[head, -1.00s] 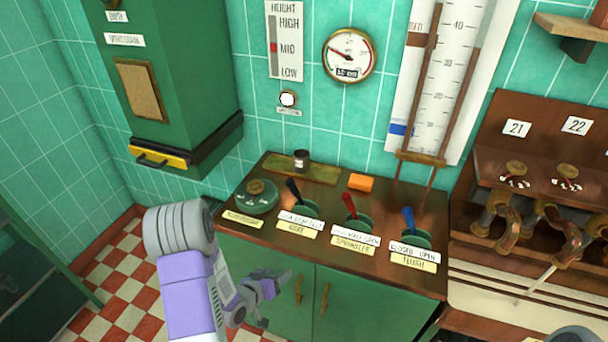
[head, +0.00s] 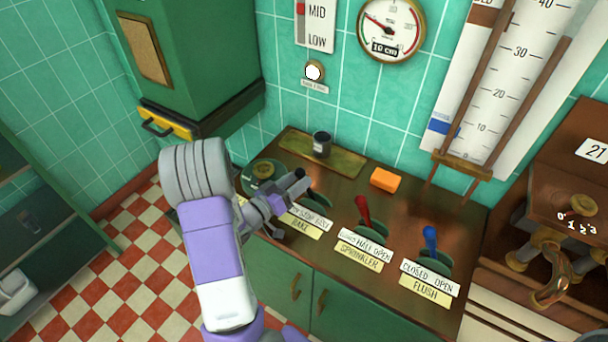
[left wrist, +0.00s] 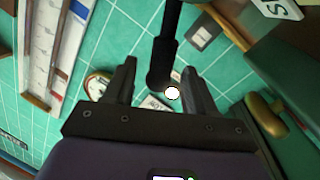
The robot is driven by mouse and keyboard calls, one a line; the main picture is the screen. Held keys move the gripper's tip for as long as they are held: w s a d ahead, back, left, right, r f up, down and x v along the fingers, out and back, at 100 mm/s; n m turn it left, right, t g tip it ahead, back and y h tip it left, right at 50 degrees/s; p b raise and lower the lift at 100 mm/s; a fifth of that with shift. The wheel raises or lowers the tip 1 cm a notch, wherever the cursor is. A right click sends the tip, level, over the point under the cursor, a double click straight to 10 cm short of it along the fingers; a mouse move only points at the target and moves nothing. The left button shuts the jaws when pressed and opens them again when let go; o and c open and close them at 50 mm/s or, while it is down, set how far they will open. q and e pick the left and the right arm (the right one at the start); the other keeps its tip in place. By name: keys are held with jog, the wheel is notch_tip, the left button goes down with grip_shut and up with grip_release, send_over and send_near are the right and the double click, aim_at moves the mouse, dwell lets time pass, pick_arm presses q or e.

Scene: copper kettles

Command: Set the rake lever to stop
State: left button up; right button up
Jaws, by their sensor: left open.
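The rake lever has a black handle (head: 299,174) and stands at the left of the lever row, above a yellow RAKE label (head: 302,228). Its white position strip (head: 312,216) is partly hidden by my left gripper, so I cannot read its setting clearly. My left gripper (head: 286,208) is open right beside the lever. In the left wrist view, the black lever (left wrist: 168,45) runs between the two spread fingers (left wrist: 163,85), with gaps on both sides. My right gripper is not in view.
The red sprinkler lever (head: 362,210) and blue flush lever (head: 430,238) stand to the right on the same counter. A green cabinet (head: 205,60) with a yellow drawer hangs at the left.

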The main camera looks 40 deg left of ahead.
pick_arm(q)
jog(key=shift+w+d, duration=0.15)
jog(key=shift+w, duration=1.35)
grip_shut()
